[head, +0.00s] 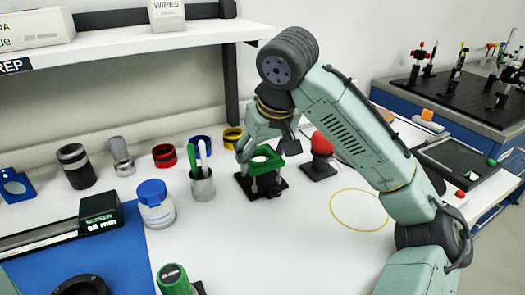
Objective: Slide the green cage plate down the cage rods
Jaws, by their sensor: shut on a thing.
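The green cage plate (267,160) is a square frame with a large opening. It sits around the short grey cage rods (255,186), above their black base (269,191) on the white bench. My gripper (243,154) reaches down from above and is shut on the left edge of the green plate. The fingertips are small in this view, and the rod tops are partly hidden by the plate and gripper. I cannot tell the exact gap under the plate.
A pen cup (202,187) and a blue-lidded jar (155,208) stand to the left. A red knob on a black base (320,150) stands close right. Coloured rings lie behind. Bare bench inside a yellow circle (359,228) is free.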

